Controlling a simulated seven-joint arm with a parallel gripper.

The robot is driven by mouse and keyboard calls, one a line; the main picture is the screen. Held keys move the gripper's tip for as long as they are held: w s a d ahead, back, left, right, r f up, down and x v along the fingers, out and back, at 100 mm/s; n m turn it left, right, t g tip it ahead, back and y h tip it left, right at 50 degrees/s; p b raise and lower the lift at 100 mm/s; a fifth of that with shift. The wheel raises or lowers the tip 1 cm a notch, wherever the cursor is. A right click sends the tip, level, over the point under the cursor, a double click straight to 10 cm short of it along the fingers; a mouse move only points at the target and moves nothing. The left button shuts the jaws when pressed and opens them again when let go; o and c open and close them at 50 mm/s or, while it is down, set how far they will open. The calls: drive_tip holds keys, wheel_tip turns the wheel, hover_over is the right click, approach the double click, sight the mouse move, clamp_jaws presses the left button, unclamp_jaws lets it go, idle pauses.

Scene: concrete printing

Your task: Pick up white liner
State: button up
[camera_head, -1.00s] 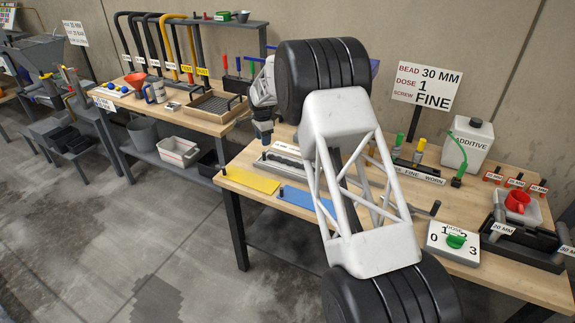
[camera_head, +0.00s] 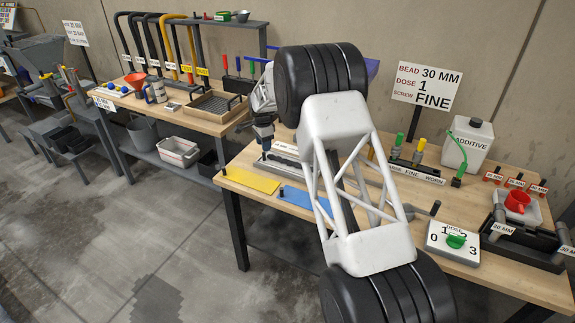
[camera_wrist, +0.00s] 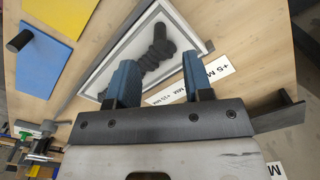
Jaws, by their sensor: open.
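A shallow grey tray (camera_head: 283,171) lies on the workbench, and it fills the upper middle of the wrist view (camera_wrist: 96,92). Its floor looks white (camera_wrist: 125,50), but I cannot tell whether this is a separate white liner. A dark ribbed piece (camera_wrist: 157,50) lies in the tray. My gripper (camera_wrist: 158,68) is open, with its two blue-grey fingers apart above the tray's near part and nothing held between them. In the head view my gripper (camera_head: 264,140) is over the tray's left end, and my arm hides much of the bench behind and right of it.
A yellow plate (camera_head: 250,180) and a blue plate (camera_head: 300,200) lie along the bench's front edge. An upright black peg (camera_wrist: 20,40) stands on the blue plate. Labels (camera_wrist: 165,93) lie beside the tray. An additive canister (camera_head: 468,145) stands at the right.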

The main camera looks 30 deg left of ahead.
drive_tip(key=shift+f, duration=2.55)
clamp_jaws()
